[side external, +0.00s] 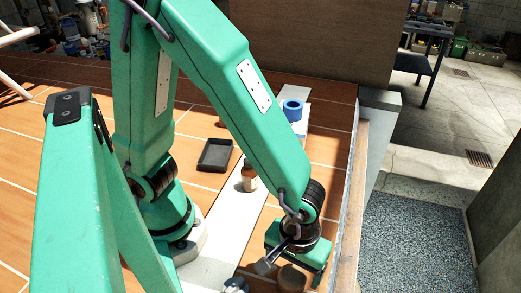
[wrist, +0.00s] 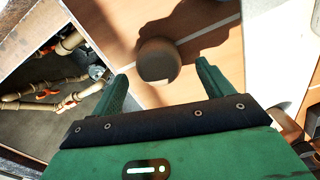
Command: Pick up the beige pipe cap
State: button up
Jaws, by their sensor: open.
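The round pipe cap (wrist: 159,62) sits on the orange-brown tiled deck in the wrist view, looking dull beige-brown in shadow. My gripper (wrist: 160,78) is open, with one green finger to the left of the cap and the other to its right. The cap is just ahead of the gap between the fingertips, and I see no contact. In the side external view, the cap (side external: 292,278) shows at the bottom, partly hidden, close under my gripper (side external: 290,268).
A pit with beige pipes (wrist: 60,90) and orange-red fittings lies left in the wrist view. A pale strip (side external: 222,235) crosses the deck. The deck's edge is at right.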

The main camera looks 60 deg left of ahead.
aim_at(293, 273)
jog(key=shift+f, duration=1.8)
jog(key=c, duration=1.1)
